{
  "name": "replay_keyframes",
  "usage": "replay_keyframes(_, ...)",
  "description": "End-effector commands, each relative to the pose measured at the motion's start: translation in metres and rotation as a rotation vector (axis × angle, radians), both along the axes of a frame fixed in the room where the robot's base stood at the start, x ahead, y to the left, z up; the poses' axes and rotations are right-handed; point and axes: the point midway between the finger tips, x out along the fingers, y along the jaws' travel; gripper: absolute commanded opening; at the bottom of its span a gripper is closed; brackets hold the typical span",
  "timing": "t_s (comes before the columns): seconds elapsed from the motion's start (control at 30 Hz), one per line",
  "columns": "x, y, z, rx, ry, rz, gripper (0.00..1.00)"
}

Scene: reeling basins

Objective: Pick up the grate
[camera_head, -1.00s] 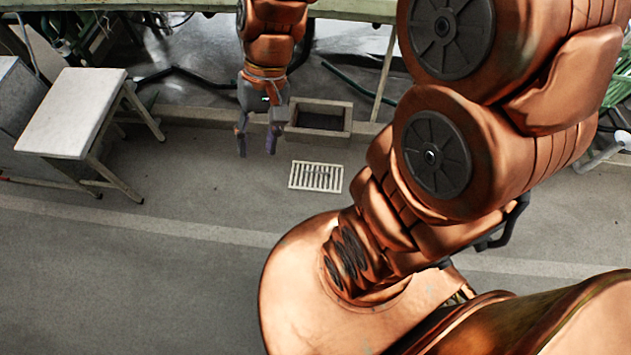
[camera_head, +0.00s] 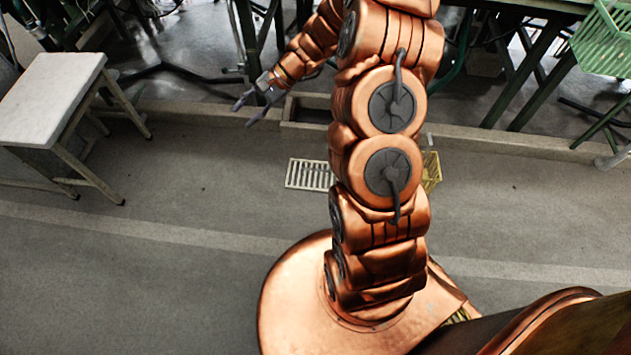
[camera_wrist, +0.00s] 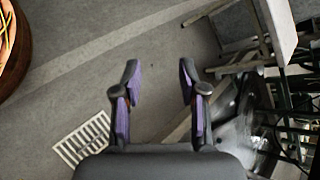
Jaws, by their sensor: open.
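The grate (camera_head: 309,174) is a pale slotted rectangle lying flat on the grey floor, in front of the low curb. My arm hides its right end in the head view. In the wrist view the grate (camera_wrist: 84,139) lies at the lower left, beside and outside my fingers, partly cut off by the gripper body. My gripper (camera_head: 250,108) is open and empty, held above the floor to the left of the grate and pointing left in the head view. Its two purple fingers (camera_wrist: 160,80) stand apart in the wrist view, with bare floor between them.
A white-topped stool (camera_head: 55,95) stands at the left. A curbed basin (camera_head: 290,108) lies behind the grate, partly hidden by my arm. A yellow basket-like thing (camera_head: 431,172) shows right of my arm. Green table legs (camera_head: 520,85) stand at the back right. The front-left floor is clear.

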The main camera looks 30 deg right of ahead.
Motion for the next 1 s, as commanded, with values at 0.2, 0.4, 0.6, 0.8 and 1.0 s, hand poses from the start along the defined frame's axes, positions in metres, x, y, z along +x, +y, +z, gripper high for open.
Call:
replay_keyframes(0.2, 0.028, -0.053, -0.108, 0.056, 0.061, -0.213, 0.42)
replay_keyframes(0.4, 0.038, -0.107, -0.203, 0.093, 0.121, -0.410, 0.42)
replay_keyframes(0.6, 0.030, -0.166, -0.306, 0.109, 0.187, -0.610, 0.42)
replay_keyframes(0.8, 0.006, -0.221, -0.400, 0.107, 0.249, -0.793, 0.42)
replay_keyframes(1.0, -0.017, -0.251, -0.455, 0.101, 0.292, -0.901, 0.42)
